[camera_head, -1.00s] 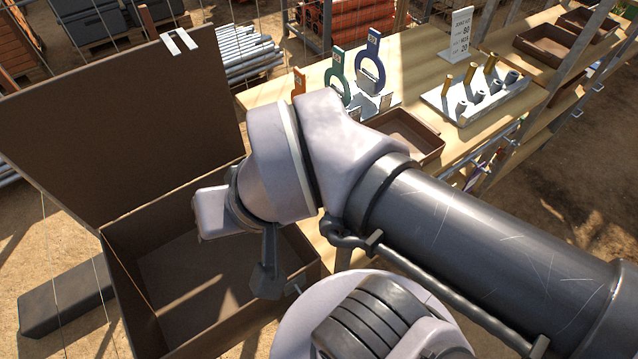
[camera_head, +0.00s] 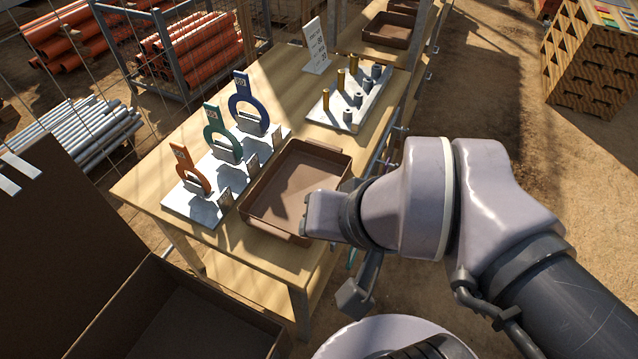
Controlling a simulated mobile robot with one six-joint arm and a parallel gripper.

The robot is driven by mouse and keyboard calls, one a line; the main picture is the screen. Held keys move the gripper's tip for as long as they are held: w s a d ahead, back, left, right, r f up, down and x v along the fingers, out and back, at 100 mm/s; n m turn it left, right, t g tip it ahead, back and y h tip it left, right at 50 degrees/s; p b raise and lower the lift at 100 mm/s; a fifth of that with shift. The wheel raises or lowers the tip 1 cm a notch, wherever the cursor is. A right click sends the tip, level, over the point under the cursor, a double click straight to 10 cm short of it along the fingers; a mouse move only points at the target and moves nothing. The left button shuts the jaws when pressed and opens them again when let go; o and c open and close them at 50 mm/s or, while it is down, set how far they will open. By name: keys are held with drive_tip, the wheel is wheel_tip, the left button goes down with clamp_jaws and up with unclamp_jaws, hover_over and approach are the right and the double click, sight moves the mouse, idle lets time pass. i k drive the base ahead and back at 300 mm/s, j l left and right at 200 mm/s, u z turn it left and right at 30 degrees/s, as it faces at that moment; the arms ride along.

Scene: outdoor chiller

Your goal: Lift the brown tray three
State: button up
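A brown rectangular tray (camera_head: 284,192) lies empty on the near end of the wooden table (camera_head: 250,262). My wrist covers its lower right corner in the picture. More brown trays stand far back, one of them on the table beyond (camera_head: 390,32); I see no number marking tray three. My gripper (camera_head: 356,294) seems to be the dark grey part hanging below the wrist, right of the near tray and apart from it. Its fingers are not clear, so I cannot tell whether it is open or shut. Nothing shows hanging from it.
A white rack (camera_head: 207,168) with orange, green and blue ring gauges stands left of the tray. A white holder (camera_head: 350,106) with brass and grey fittings and a sign (camera_head: 316,48) stand behind. An open brown box (camera_head: 200,318) is at lower left. Bare ground lies right of the table.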

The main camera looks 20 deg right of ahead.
sight(275, 206)
drive_tip(key=l+u, duration=0.25)
drive_tip(key=l, duration=0.25)
drive_tip(key=k+l+u, duration=0.2)
drive_tip(key=l, duration=0.3)
drive_tip(key=l+u, duration=0.25)
drive_tip(key=l, duration=0.3)
drive_tip(key=i+l+u, duration=0.55)
drive_tip(key=l, duration=0.25)
drive_tip(key=i+l+u, duration=0.3)
drive_tip(key=l, duration=0.2)
